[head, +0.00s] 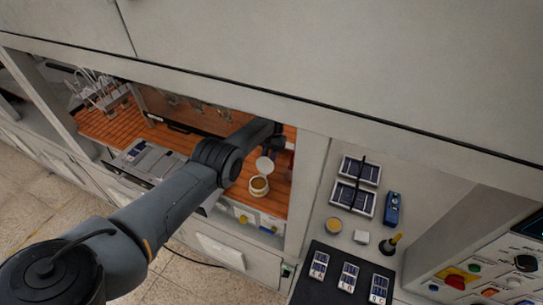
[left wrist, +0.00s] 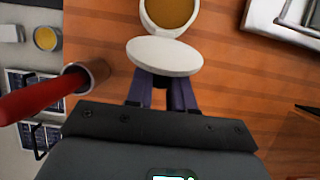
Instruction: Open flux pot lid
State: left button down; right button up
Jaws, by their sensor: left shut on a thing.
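The flux pot (head: 259,186) is a small white round pot with amber contents, standing on the orange-brown bench surface. It also shows at the top of the left wrist view (left wrist: 146,16), where its mouth is uncovered. Its white disc-shaped lid (head: 264,164) is raised at the pot's rear edge; in the left wrist view the lid (left wrist: 165,55) lies between the pot and my fingers. My left gripper (head: 270,149) is shut on the lid's near edge; its fingertips (left wrist: 160,88) are partly hidden behind the lid. My right gripper is not in view.
A grey case (head: 148,160) lies left of the pot. An upright cabinet post (head: 312,185) stands to the right, with solar panels (head: 352,198) on the counter beyond.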

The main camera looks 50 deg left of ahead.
pick_arm(q)
jog(key=shift+s+f, duration=0.1)
jog(key=shift+f, duration=0.05)
jog(key=c, duration=1.1)
grip_release()
